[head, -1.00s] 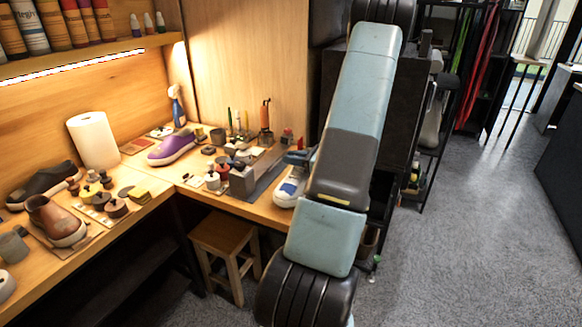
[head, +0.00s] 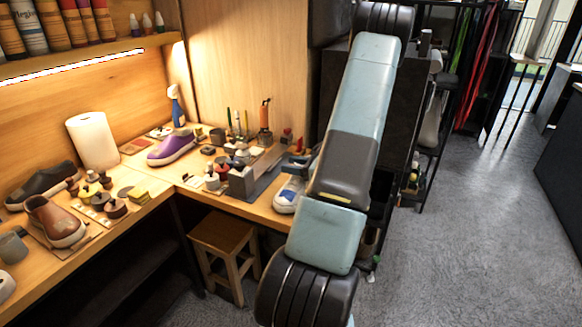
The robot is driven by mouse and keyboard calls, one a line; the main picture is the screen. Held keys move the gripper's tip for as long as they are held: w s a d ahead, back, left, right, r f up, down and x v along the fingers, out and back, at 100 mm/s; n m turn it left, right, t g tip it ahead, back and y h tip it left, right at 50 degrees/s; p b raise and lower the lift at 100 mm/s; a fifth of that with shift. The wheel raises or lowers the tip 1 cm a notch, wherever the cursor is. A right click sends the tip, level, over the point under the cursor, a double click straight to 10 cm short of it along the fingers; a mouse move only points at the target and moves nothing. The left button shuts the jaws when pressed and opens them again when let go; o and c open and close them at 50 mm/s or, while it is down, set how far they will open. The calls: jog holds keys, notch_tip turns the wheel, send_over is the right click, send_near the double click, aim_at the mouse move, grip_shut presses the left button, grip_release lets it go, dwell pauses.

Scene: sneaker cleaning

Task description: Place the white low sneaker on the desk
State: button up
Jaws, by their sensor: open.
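The white low sneaker (head: 287,196), with blue parts, is at the right end of the wooden desk (head: 262,208), by its front edge. My arm hides part of it, and I cannot tell if its whole sole rests on the wood. My gripper (head: 296,166) is just above and behind the sneaker, partly hidden by my own arm. It is open; the fingertips are hard to make out, and I cannot tell if they touch the shoe.
A grey metal block (head: 242,182) and small jars stand left of the sneaker. A purple shoe (head: 171,149), a brown shoe (head: 55,222) and a paper roll (head: 93,141) are further left. A wooden stool (head: 222,236) is below the desk.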

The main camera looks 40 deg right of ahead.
jog(key=v, duration=1.2)
jog(key=w+a+r+n+g+y, duration=0.1)
jog(key=a+r+n+g, duration=0.35)
jog(key=a, duration=0.35)
jog(key=w+a+r+n+g, duration=0.2)
jog(key=a+r+n+g, duration=0.3)
jog(key=a, duration=0.4)
jog(key=w+a+r+n+g+y, duration=0.1)
jog(key=a+r+n+g, duration=0.2)
jog(key=a+r+n, duration=0.4)
jog(key=s+a+r+n+t+h, duration=0.1)
jog(key=s+a+r+n+h, duration=0.3)
jog(key=s+a+r+n, duration=0.1)
jog(key=s+a+r+n+t+h, duration=0.1)
jog(key=s+a+r+n+h, duration=0.4)
jog(key=s+a+n, duration=0.2)
jog(key=a+n, duration=0.2)
jog(key=a, duration=0.2)
jog(key=shift+s+r+n+t, duration=0.25)
jog(key=shift+r+n+t, duration=0.1)
jog(key=shift+r, duration=0.05)
jog(key=shift+w+a, duration=0.1)
jog(key=shift+w, duration=0.05)
